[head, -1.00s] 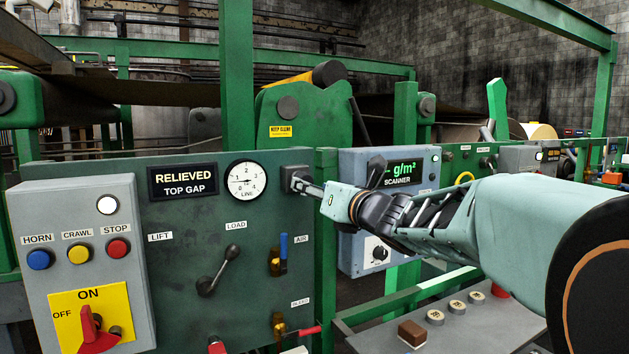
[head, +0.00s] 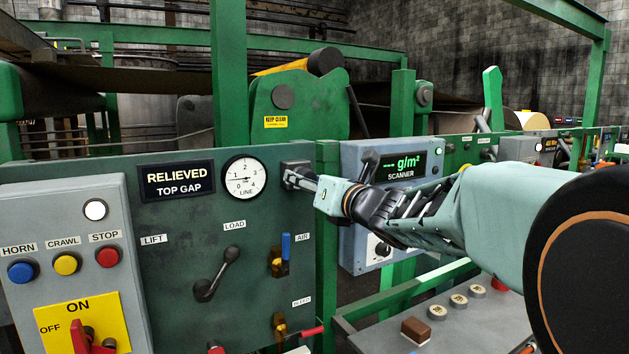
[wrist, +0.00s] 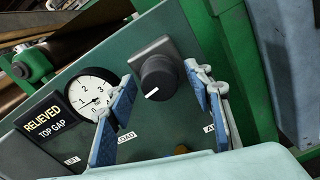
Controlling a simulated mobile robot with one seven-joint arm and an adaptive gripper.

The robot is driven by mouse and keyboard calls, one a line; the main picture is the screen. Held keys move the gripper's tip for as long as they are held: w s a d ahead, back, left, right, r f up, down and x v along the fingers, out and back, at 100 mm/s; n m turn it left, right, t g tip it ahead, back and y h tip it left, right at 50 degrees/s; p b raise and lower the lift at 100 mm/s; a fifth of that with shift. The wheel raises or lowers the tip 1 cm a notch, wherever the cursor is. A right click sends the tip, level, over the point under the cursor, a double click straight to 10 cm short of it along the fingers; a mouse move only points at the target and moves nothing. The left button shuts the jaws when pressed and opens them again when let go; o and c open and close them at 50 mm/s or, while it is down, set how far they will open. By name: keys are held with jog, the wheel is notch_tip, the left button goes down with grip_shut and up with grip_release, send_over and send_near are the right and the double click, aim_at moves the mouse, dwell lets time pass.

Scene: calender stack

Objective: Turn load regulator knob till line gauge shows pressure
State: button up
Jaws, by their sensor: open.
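The load regulator knob (wrist: 157,78) is a round black knob with a white pointer mark, on a grey square plate in the wrist view. The mark points to the lower left. My gripper (wrist: 159,74) is open, with one blue-padded finger on each side of the knob. Contact cannot be told. In the head view my gripper (head: 289,178) is at the knob's plate and mostly hides the knob. The white round line gauge (head: 245,177) is just left of it, marked 0 to 4. It also shows in the wrist view (wrist: 91,95). Its needle lies roughly level; the exact reading is unclear.
A "RELIEVED TOP GAP" sign (head: 177,180) is left of the gauge. Below are a black load lever (head: 217,272) and a blue-handled air valve (head: 285,248). A green post (head: 327,240) and the grey scanner box (head: 372,200) stand close on the right, near my arm.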

jog(key=c, duration=1.2)
jog(key=shift+o, duration=0.2)
jog(key=shift+m, duration=0.3)
